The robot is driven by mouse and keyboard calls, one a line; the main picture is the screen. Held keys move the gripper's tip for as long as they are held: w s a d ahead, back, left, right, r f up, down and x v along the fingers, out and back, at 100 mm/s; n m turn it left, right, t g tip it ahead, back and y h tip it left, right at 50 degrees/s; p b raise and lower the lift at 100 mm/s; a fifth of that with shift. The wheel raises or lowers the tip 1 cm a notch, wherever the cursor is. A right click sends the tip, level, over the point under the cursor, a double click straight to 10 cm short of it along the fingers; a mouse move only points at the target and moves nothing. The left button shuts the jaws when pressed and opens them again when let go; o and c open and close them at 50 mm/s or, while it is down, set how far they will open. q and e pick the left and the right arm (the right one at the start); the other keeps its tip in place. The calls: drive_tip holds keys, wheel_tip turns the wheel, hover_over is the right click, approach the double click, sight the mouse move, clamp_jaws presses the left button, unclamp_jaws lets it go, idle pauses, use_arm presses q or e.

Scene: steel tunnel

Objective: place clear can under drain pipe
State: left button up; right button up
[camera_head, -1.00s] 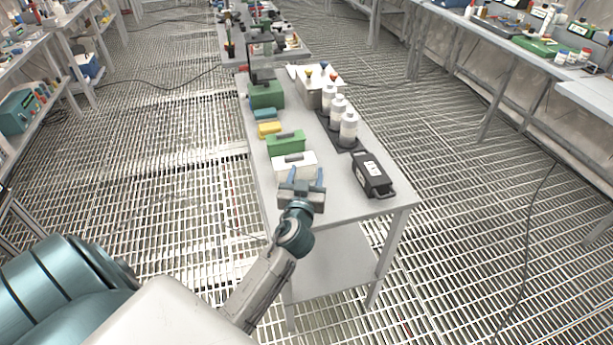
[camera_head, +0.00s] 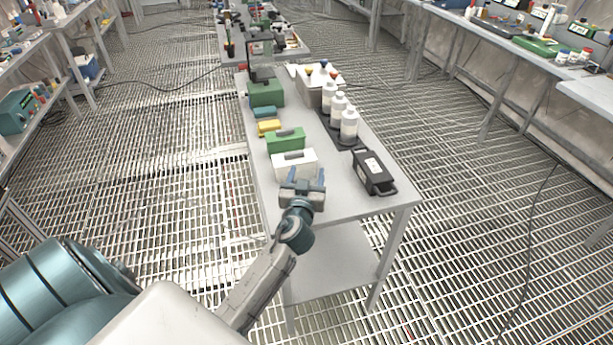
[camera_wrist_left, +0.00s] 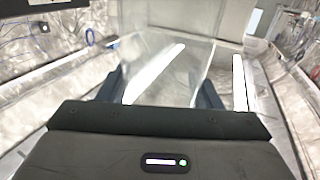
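The clear can (camera_wrist_left: 170,62) shows in the left wrist view as a faint see-through shape with pale edges, between the two fingers. My left gripper (camera_head: 306,177) is over the near end of the bench, just in front of a white case. In the left wrist view my left gripper (camera_wrist_left: 157,90) has its fingers spread to about the can's width, one on each side, and appears shut on it. The can is too transparent to make out in the head view. I cannot identify a drain pipe. My right gripper is out of view.
The bench (camera_head: 352,203) carries the white case (camera_head: 295,163), a green case (camera_head: 286,140), a black case (camera_head: 373,172) and white bottles (camera_head: 349,124) on a dark tray. Its near end is mostly bare. Grated floor lies around; other benches line both sides.

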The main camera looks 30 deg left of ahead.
use_arm(q)
drive_tip(key=shift+o, duration=1.1)
